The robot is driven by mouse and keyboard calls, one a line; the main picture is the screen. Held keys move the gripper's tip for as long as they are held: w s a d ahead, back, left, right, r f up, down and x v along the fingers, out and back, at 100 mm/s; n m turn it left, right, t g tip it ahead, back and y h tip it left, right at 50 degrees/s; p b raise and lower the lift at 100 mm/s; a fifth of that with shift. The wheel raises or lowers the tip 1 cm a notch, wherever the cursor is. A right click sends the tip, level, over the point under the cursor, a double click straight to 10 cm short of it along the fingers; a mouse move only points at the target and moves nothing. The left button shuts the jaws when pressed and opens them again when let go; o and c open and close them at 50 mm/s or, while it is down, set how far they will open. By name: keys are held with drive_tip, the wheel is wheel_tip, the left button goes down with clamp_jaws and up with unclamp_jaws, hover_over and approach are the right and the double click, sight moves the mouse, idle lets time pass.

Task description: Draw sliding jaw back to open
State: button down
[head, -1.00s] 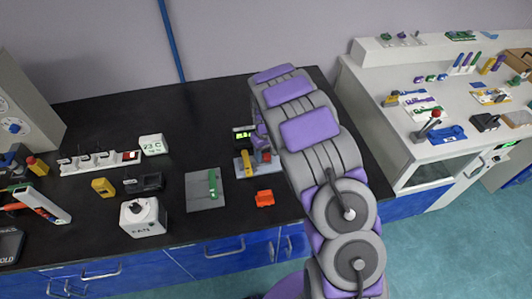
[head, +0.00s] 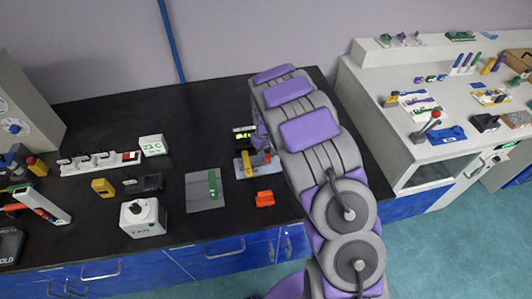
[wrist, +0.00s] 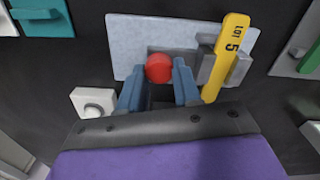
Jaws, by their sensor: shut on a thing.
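In the wrist view, my gripper (wrist: 158,85) has its two blue-grey fingers on either side of a red round knob (wrist: 158,68) and is shut on it. The knob stands at the near edge of a pale grey fixture plate (wrist: 135,40). A grey jaw block (wrist: 215,68) sits at the plate's right, touching a yellow bar marked LOT 5 (wrist: 232,45). The part of the slide below the knob is mostly hidden by my fingers. In the head view, the fixture (head: 240,172) and yellow bar (head: 247,166) show beside my arm, which hides much of the gripper.
A white block with a round button (wrist: 92,103) lies left of my gripper. In the head view, an orange block (head: 265,198) lies in front of the fixture. A grey mat with a green bar (head: 212,184) is to its left.

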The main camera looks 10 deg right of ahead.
drive_tip(key=shift+d+p, duration=0.75)
drive_tip(key=shift+d, duration=0.75)
drive_tip(key=c, duration=1.2)
unclamp_jaws()
drive_tip(key=o, duration=0.4)
drive_tip(key=shift+d, duration=0.25)
drive_tip(key=shift+a+r, duration=0.15)
drive_tip(key=shift+r, duration=0.15)
drive_tip(key=shift+r+p, duration=1.6)
drive_tip(key=shift+r, duration=6.75)
